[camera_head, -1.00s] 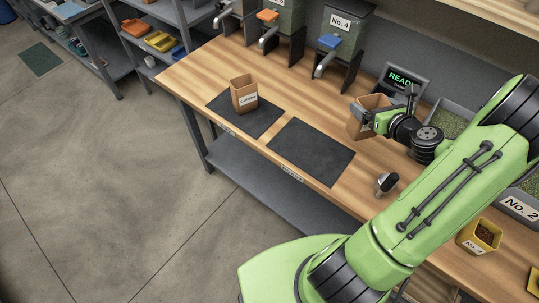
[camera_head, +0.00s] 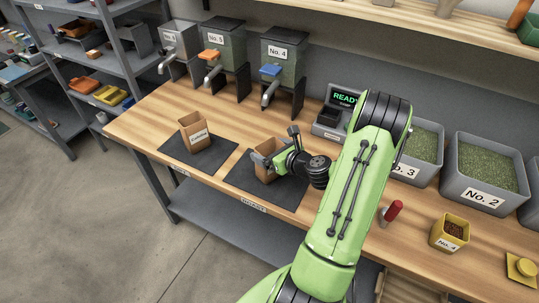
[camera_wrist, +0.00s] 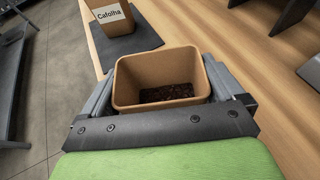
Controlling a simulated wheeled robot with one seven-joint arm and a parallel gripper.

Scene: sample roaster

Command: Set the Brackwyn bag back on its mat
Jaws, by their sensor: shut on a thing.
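My gripper (camera_head: 268,160) is shut on an open-topped brown bag (camera_head: 265,172), which it holds upright over the right dark mat (camera_head: 250,190). I cannot tell whether the bag touches the mat. The bag's name is hidden in these views. In the wrist view the held bag (camera_wrist: 160,62) sits between the fingers, with dark beans in its bottom. A similar brown bag labelled Cafolha (camera_head: 194,133) stands on the left dark mat (camera_head: 210,158), and it also shows in the wrist view (camera_wrist: 108,14).
Hoppers with levers, including No. 4 (camera_head: 283,60), line the back of the bench (camera_head: 140,120). A READY display (camera_head: 340,98) stands behind my arm. A red-handled tool (camera_head: 392,212), a yellow No. 4 box (camera_head: 450,233) and grey bins of green beans (camera_head: 485,178) are to the right.

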